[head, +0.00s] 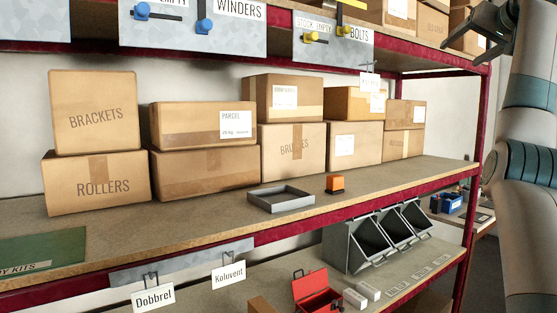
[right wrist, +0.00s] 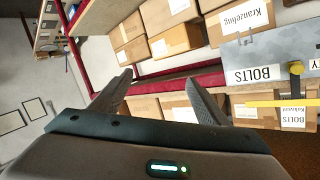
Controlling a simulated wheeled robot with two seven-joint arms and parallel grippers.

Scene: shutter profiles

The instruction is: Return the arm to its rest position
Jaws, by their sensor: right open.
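My right arm rises along the right edge of the head view. Its dark right gripper (head: 482,36) is at the top right corner, in front of the upper shelf's right end. The two fingers stand apart with nothing between them. In the right wrist view the same gripper (right wrist: 158,78) shows its two fingers spread and empty, with the shelf and its boxes beyond, tilted in the picture. Whether the fingers touch the shelf cannot be told; no contact shows. My left gripper is in neither view.
A red-edged shelf (head: 380,207) bears stacked cardboard boxes (head: 96,182), a grey tray (head: 281,199) and an orange block (head: 335,183). Below are grey bins (head: 360,242) and a red toolbox (head: 316,294). The red upright (head: 473,200) is close to my right arm.

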